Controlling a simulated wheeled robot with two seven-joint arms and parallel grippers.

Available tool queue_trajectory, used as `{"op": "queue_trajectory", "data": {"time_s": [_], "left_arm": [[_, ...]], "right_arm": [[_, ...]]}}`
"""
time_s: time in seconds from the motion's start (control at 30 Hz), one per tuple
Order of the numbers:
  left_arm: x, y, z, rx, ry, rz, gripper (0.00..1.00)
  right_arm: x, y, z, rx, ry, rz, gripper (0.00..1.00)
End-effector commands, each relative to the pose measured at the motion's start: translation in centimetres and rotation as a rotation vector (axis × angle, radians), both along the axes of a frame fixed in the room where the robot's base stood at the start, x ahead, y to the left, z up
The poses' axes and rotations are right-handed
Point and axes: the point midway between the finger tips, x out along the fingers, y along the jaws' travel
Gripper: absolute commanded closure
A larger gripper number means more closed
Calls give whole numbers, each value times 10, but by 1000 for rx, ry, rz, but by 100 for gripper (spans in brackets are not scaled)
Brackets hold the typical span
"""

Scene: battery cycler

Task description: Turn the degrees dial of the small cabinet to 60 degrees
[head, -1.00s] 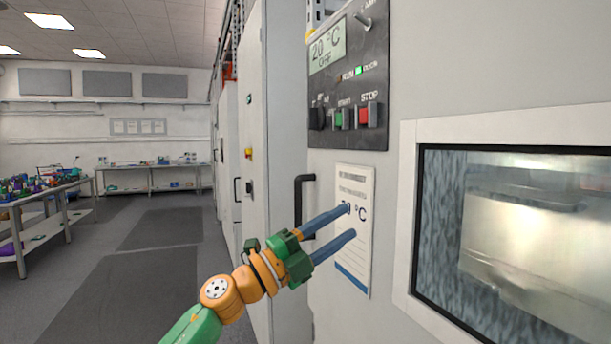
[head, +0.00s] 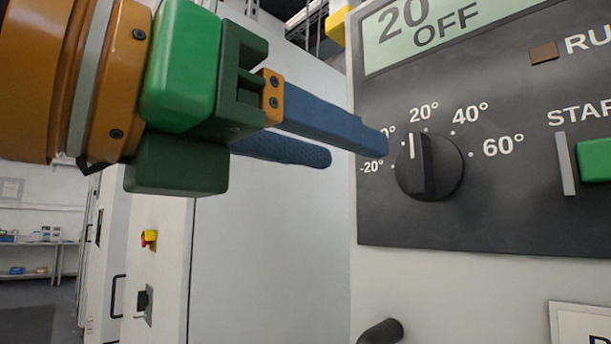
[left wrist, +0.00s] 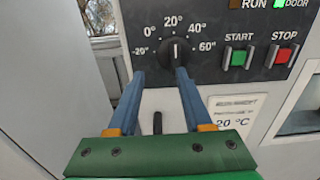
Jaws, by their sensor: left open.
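The degrees dial (head: 430,167) is a black round knob with a raised grip and a white line. It sits on the dark control panel (head: 460,215), with marks from -20° to 60°. Its line points up, close to the 20° mark, in both views. My left gripper (head: 348,148) is open and empty, with blue fingers reaching from the left towards the dial. In the left wrist view the dial (left wrist: 177,52) lies just beyond the right fingertip, and the left fingertip is left of it. I cannot tell whether a finger touches it. My right gripper is not in view.
The display (head: 440,32) above the dial reads 20 and OFF. A green START button (head: 595,158) is right of the dial, and a red STOP button (left wrist: 282,55) is farther right. A black handle (head: 380,332) sticks out below the panel.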

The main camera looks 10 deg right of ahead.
Motion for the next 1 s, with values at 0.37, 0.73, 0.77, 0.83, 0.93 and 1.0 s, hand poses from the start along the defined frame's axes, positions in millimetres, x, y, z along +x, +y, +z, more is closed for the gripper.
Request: {"op": "queue_trajectory", "data": {"time_s": [0.37,0.73,0.77,0.83,0.93,1.0], "left_arm": [[39,-50,3,1,2,-3,50],[40,-53,0,0,1,-4,80],[41,-53,0,0,1,-4,88],[41,-53,0,-1,2,-4,100],[40,-53,0,-1,2,-4,100],[40,-53,0,-1,1,-4,100]], "right_arm": [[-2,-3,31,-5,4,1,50],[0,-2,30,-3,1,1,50],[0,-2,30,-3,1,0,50],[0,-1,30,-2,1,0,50],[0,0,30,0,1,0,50],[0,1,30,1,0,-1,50]]}}
